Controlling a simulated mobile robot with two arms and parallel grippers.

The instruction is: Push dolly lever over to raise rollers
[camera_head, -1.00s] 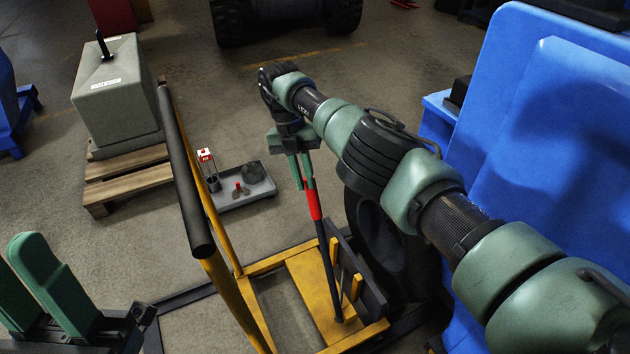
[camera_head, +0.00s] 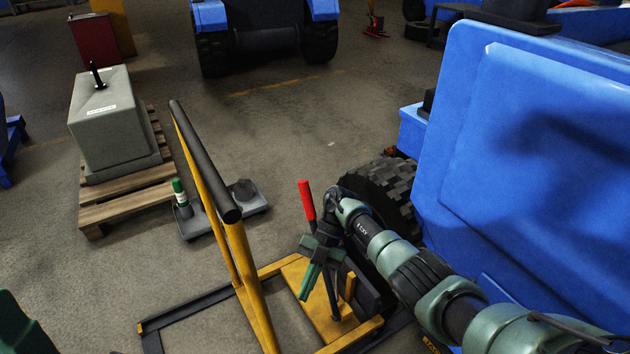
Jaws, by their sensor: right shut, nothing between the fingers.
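The yellow dolly (camera_head: 255,285) stands on the floor at the bottom centre, with a black push bar across its tall frame. Its lever (camera_head: 307,200) has a red grip and a dark shaft that stands nearly upright and leans slightly left. My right gripper (camera_head: 309,281) is shut and empty, below the red grip and in front of or beside the shaft. It hides part of the shaft; I cannot tell whether they touch. The rollers cannot be made out. A dark green piece at the bottom left corner seems to be my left gripper (camera_head: 18,328), mostly cut off.
A big blue machine (camera_head: 540,150) with a black tyre (camera_head: 380,195) stands close on the right. A grey block (camera_head: 112,125) sits on a wooden pallet (camera_head: 130,203) at left. A grey tray (camera_head: 255,210) lies behind the push bar. Open floor lies beyond.

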